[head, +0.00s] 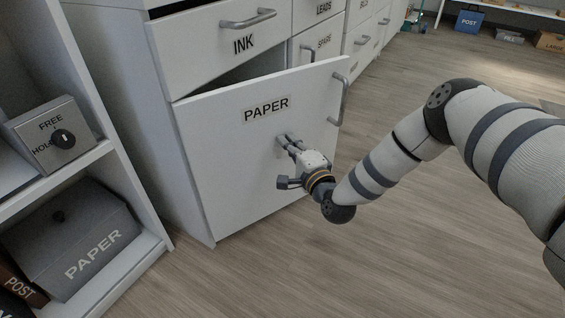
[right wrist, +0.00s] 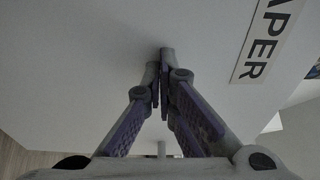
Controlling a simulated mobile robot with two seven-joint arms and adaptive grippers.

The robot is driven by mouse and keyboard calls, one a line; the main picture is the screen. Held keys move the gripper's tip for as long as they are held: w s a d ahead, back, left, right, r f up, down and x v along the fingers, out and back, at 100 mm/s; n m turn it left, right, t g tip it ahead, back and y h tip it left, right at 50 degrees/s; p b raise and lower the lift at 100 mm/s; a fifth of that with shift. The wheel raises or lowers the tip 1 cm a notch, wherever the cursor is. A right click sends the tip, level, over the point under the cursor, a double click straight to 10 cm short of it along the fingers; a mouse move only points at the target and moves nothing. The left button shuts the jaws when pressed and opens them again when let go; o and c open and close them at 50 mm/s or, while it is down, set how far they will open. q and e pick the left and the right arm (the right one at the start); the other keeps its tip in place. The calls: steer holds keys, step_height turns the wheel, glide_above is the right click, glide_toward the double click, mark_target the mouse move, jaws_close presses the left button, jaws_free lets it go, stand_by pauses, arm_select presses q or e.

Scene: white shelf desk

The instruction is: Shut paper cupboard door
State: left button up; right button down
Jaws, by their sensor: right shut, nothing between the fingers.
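The white PAPER cupboard door (head: 222,150) stands partly open in the head view, with a dark gap along its top edge. Its grey bar handle (head: 341,98) is at the door's right edge. My right gripper (head: 282,138) is shut and empty, with its fingertips at the door's front face below the PAPER label (head: 266,108). In the right wrist view the closed fingertips (right wrist: 166,50) point at the white door face (right wrist: 90,60); I cannot tell for sure whether they touch it. The handle is well to the right of the fingers. My left gripper is not in view.
The INK drawer (head: 225,42) sits above the door, with its handle sticking out. A white shelf (head: 128,178) at the left holds a grey PAPER box (head: 75,225) and a FREE/HOLD dial box (head: 38,148). The wooden floor (head: 270,265) is clear in front of the door.

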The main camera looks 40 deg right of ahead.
steer(key=shift+w, duration=0.35)
steer(key=shift+a+x, duration=0.25)
steer(key=shift+x, duration=0.95)
steer(key=shift+w, duration=0.15)
steer(key=shift+a+x, duration=0.25)
steer(key=shift+x, duration=0.9)
